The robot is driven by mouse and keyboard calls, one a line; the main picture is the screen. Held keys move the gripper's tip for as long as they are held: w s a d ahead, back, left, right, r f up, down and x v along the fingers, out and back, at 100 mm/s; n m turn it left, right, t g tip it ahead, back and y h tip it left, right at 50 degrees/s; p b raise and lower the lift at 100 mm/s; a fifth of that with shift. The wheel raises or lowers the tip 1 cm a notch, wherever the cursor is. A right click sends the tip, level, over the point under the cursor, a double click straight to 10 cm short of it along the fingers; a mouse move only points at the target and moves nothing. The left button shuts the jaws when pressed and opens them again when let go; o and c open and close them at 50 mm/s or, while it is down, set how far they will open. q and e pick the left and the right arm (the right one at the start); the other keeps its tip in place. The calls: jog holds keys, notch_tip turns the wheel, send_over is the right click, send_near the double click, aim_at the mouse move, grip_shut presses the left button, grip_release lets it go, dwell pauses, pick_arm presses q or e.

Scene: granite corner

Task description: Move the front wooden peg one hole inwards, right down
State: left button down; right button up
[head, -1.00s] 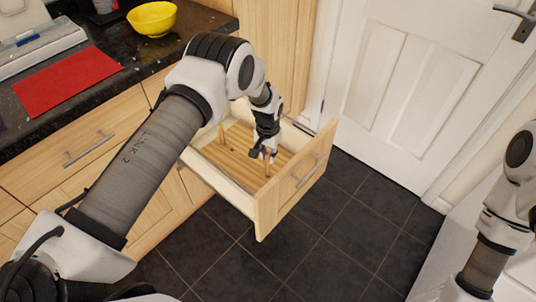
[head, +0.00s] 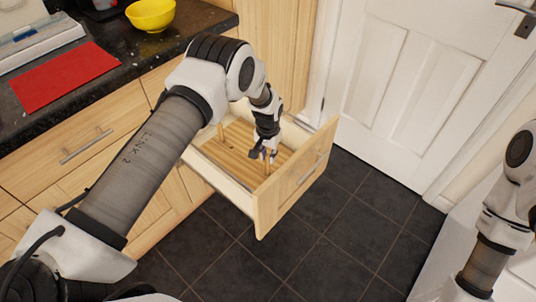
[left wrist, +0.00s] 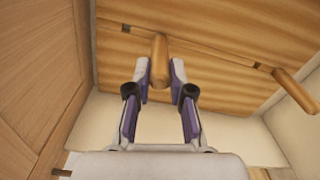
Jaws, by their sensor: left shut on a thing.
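An open wooden drawer (head: 212,171) holds a slatted peg board (head: 232,150) with upright wooden pegs. My left gripper (head: 265,157) is inside the drawer, pointing down near its front panel. It is shut on the front wooden peg (head: 267,170); in the left wrist view this peg (left wrist: 159,62) stands between the two fingertips (left wrist: 160,78). I cannot tell whether its lower end is seated in a hole. A small dark hole (left wrist: 125,28) shows to its left and another (left wrist: 260,66) to its right. A second peg (left wrist: 296,92) stands further right. My right gripper is not in view.
The drawer front (head: 293,183) and its pale side walls stand close around the gripper. A dark counter carries a yellow bowl (head: 151,14) and a red mat (head: 66,78). A white door (head: 420,90) is at the right; the tiled floor (head: 340,225) is clear.

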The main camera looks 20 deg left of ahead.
pick_arm(q)
jog(key=shift+f+b, duration=0.3)
jog(key=shift+f, duration=0.15)
jog(key=c, duration=1)
grip_release()
jog(key=shift+o, duration=0.2)
notch_tip(320, 180, up, 12)
